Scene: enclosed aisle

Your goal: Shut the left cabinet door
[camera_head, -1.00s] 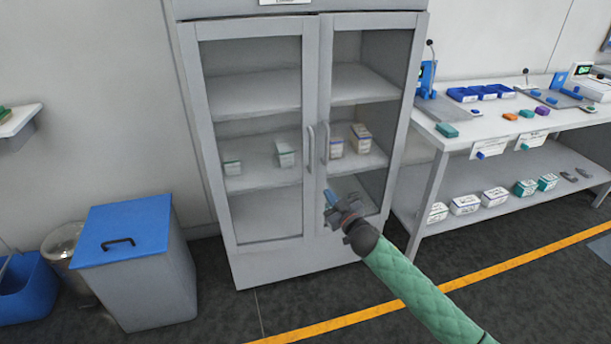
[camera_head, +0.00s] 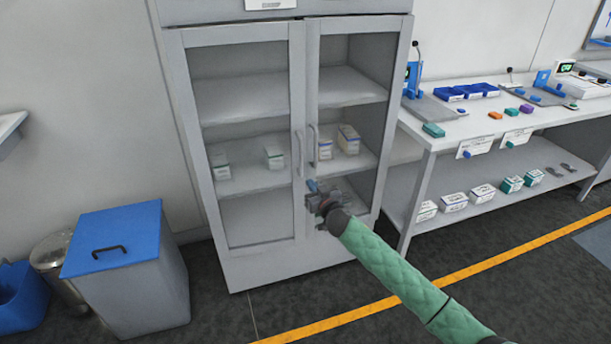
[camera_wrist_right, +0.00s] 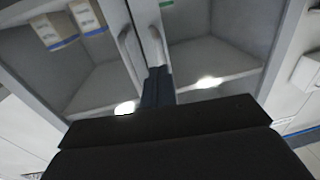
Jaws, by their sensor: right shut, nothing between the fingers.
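The left cabinet door (camera_head: 240,240), a grey frame with a glass pane, looks shut or nearly shut. A small gap cannot be ruled out. Its upright bar handle (camera_head: 300,154) is beside the right door's handle (camera_head: 315,146) at the middle seam. The right cabinet door (camera_head: 398,90) looks closed. My right gripper (camera_head: 312,187) is shut and empty, in front of the seam just below the handles. In the right wrist view its dark blue fingers (camera_wrist_right: 158,88) point at the seam, and both handles show close beyond them. Contact with the door cannot be told. My left gripper is not in view.
A grey bin with a blue lid (camera_head: 112,240) stands left of the cabinet, beside a round metal bin (camera_head: 50,262). A workbench (camera_head: 470,135) with trays and a lower shelf of boxes stands to the right. The floor before the cabinet is clear.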

